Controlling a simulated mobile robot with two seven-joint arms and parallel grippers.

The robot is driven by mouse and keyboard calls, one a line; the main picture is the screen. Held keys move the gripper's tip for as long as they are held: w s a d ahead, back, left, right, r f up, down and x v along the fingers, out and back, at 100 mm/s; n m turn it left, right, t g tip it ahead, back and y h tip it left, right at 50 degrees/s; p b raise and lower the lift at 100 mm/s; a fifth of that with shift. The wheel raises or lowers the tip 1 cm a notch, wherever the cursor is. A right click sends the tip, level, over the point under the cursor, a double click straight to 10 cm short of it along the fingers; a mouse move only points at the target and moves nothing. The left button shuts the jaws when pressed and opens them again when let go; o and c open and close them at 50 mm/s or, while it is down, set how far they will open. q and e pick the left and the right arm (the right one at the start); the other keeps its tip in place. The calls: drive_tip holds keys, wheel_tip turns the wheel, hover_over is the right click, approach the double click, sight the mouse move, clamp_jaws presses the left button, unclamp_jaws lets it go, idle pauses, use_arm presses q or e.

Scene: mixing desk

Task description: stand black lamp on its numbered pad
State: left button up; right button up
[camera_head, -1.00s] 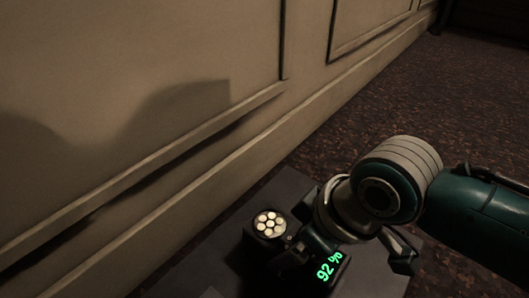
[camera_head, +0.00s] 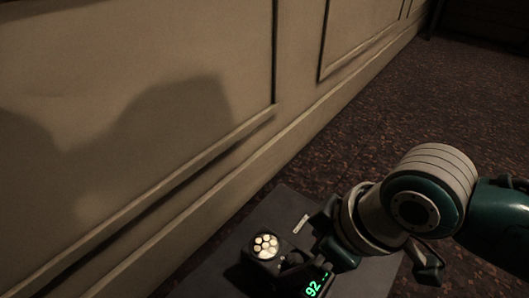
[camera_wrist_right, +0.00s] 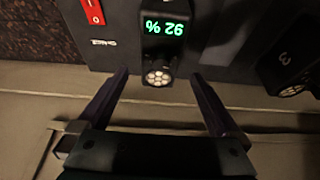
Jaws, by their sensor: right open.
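The black lamp (camera_head: 262,262) shows at the bottom of the head view, with a round cluster of pale lights and a green "92" readout at its side. In the right wrist view the lamp (camera_wrist_right: 157,52) shows its lights and an upside-down green "92 %". My right gripper (camera_wrist_right: 160,76) is open, its two fingers apart on either side of the lamp's lit end. I cannot tell whether they touch it. In the head view my right gripper (camera_head: 318,245) partly covers the readout. My left gripper is not in view.
A dark desk top (camera_head: 270,215) carries the lamp close to a panelled wall (camera_head: 170,120). A red switch (camera_wrist_right: 93,12) and another dark object with a round light cluster (camera_wrist_right: 292,90) flank the lamp in the wrist view. Dark carpet (camera_head: 390,95) lies beyond.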

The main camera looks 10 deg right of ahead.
use_arm(q)
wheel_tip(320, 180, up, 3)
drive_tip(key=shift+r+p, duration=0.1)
drive_tip(key=shift+p, duration=0.9)
use_arm(e)
drive_tip(key=s+d+r+m+h, duration=0.1)
drive_tip(key=s+d+r+m, duration=0.1)
drive_tip(key=s+r, duration=0.4)
drive_tip(key=s+d+r+m+h, duration=0.1)
drive_tip(key=s+d+r+m, duration=0.2)
drive_tip(key=s+r, duration=0.3)
drive_tip(key=shift+s+d+r+m+h, duration=0.35)
drive_tip(key=shift+s+d, duration=0.3)
drive_tip(key=shift+s, duration=0.3)
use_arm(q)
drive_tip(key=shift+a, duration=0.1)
use_arm(e)
drive_tip(key=shift+a, duration=0.1)
